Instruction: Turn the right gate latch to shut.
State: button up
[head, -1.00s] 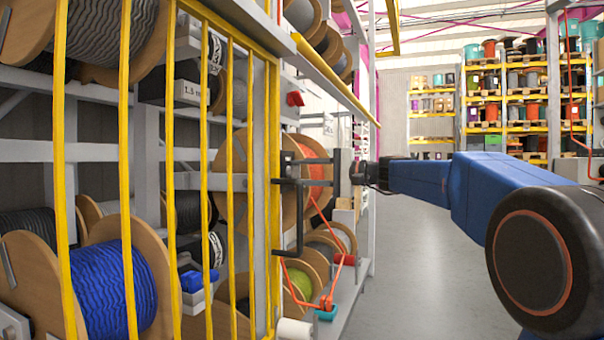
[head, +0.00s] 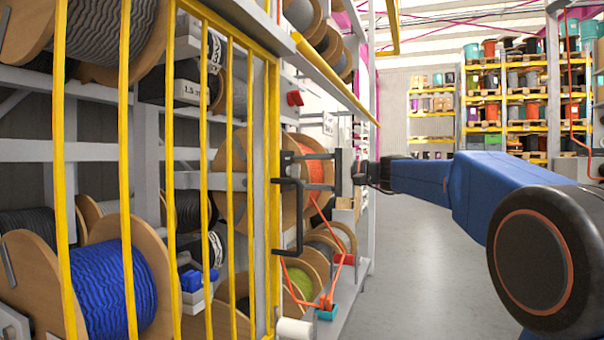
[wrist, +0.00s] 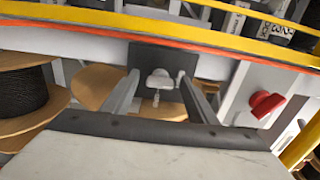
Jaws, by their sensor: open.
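The gate latch shows in the wrist view as a pale turn-knob (wrist: 158,78) on a dark plate (wrist: 145,54). In the head view its dark plate (head: 286,164) sits at the right edge of the yellow barred gate (head: 273,130), partly behind my fingers. My gripper (head: 305,170) reaches in from the right with its fingers apart. In the wrist view its two fingers (wrist: 158,84) stand on either side of the knob, with gaps visible. I cannot tell whether the fingertips reach past the knob or which setting the latch is at.
A black gate handle (head: 297,225) hangs just below my gripper. A red knob (head: 295,98) is above it and also shows in the wrist view (wrist: 265,104). Cable reels (head: 115,285) fill the rack behind the bars. Open grey floor (head: 420,260) lies to the right.

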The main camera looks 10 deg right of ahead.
jog(key=v, duration=1.7)
jog(key=s+a+f+n+g+h, duration=0.1)
jog(key=s+a+f+g+h, duration=0.1)
jog(key=s+a+f, duration=0.45)
jog(key=s+a+f+g+h, duration=0.1)
jog(key=s+a+f+h, duration=0.15)
jog(key=f, duration=0.65)
jog(key=s+a+f+n+g+h, duration=0.1)
jog(key=s+a+f+g+h, duration=0.1)
jog(key=s+a+f, duration=0.35)
jog(key=s+d+f+n+h, duration=0.2)
jog(key=s+d+f+h, duration=0.1)
jog(key=s+f, duration=0.6)
jog(key=s+d+f+n+h, duration=0.3)
jog(key=s+f, duration=0.6)
jog(key=f, duration=0.6)
jog(key=shift+s+d+f+g+h, duration=0.3)
jog(key=shift+d+g+h, duration=0.1)
jog(key=shift+d+h, duration=0.55)
jog(key=shift+a, duration=0.15)
